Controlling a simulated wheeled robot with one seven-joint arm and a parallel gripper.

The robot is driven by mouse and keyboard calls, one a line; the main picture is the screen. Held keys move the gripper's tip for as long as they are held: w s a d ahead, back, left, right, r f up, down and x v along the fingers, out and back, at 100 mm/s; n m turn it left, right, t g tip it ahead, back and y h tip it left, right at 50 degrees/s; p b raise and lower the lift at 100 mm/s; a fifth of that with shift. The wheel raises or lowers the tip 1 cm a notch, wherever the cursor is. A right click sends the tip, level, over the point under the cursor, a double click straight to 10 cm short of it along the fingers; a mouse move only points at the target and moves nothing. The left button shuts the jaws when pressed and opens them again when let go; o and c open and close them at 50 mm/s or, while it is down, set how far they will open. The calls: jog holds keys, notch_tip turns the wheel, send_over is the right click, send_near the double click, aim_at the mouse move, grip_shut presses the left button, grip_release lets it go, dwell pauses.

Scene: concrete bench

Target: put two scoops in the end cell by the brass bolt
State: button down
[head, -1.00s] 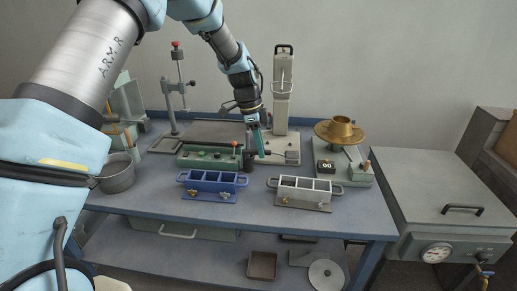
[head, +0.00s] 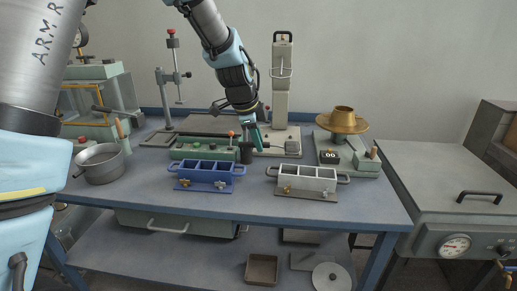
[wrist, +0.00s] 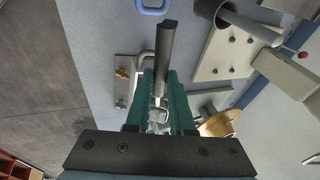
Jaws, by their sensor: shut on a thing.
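My gripper (head: 252,143) has teal fingers pointing down above the back half of the bench, behind and between the two moulds. In the wrist view my gripper (wrist: 163,95) is shut on a dark grey bar-like tool (wrist: 165,50), which looks like the scoop. Whether it carries anything I cannot tell. A blue mould (head: 207,178) and a pale grey mould (head: 307,183) stand at the front, each with several open cells. The pale mould has a brass bolt (head: 287,189) at its left; the blue mould has a brass bolt (head: 184,184) at its left. Cell contents are unclear.
A dark cylindrical cup (head: 246,155) stands close below my gripper, beside a green unit (head: 195,151). A metal pot (head: 100,164) is at left. A brass dish (head: 342,122) and a counter box (head: 330,157) are at right. The bench front is clear.

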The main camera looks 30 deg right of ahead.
jog(key=f+t+h+b, duration=0.1)
jog(key=b, duration=0.3)
jog(key=s+t+h+b, duration=0.1)
jog(key=b, duration=0.3)
jog(key=f+t+h+b, duration=0.1)
jog(key=t+b, duration=0.1)
jog(key=b, duration=0.2)
jog(key=shift+s+a+f+m, duration=0.15)
jog(key=shift+a+f+m, duration=0.15)
jog(key=shift+m, duration=0.1)
jog(key=shift+a+t+h+b, duration=0.15)
jog(key=shift+t+h+b, duration=0.15)
jog(key=shift+b, duration=0.05)
dwell(0.3)
